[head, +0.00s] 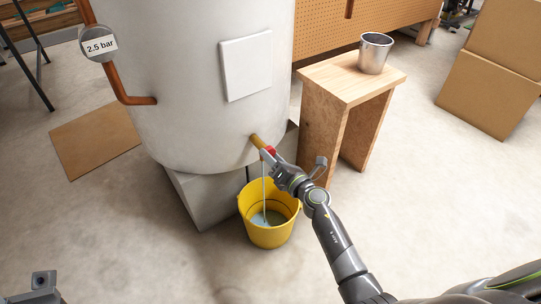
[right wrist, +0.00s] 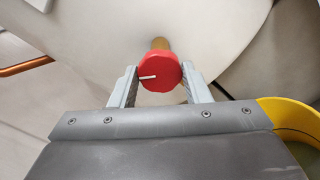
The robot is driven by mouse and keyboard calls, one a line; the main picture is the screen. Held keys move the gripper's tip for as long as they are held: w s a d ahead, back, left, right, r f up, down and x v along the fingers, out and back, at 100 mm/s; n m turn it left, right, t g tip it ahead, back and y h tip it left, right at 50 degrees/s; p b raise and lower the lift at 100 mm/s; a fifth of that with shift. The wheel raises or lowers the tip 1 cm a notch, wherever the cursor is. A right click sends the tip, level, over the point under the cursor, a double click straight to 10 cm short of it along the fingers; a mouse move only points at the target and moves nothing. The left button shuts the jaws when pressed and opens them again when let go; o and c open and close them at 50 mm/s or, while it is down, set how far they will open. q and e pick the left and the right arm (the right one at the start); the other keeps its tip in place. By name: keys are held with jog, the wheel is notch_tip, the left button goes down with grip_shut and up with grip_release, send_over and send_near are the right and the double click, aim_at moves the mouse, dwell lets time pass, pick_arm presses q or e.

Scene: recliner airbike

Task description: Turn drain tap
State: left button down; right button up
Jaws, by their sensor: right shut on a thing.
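The drain tap has a red round knob (right wrist: 160,70) with a white mark that points left in the right wrist view. The knob also shows small in the head view (head: 268,152), on a brass pipe (head: 257,141) low on the big pale tank (head: 200,70). My right gripper (head: 273,158) is shut on the knob, one finger on each side of it in the right wrist view (right wrist: 160,80). A thin pale stream runs down from the tap into the yellow bucket (head: 268,235), which holds some bluish water. My left gripper's fingers are not in view.
A wooden stool (head: 350,82) with a metal cup (head: 374,53) stands right of the tank. A gauge (head: 98,44) reading 2.5 bar sits on a copper pipe (head: 120,84). Cardboard boxes (head: 490,92) stand at the right. The floor in front is clear.

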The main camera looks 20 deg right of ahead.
jog(key=shift+f+n, duration=0.15)
jog(key=shift+n, duration=0.85)
jog(key=o, duration=0.5)
jog(key=shift+o, duration=0.2)
jog(key=shift+s, duration=0.15)
jog(key=v, duration=0.4)
jog(key=shift+s+d+p, duration=0.15)
jog(key=shift+s+p, duration=0.2)
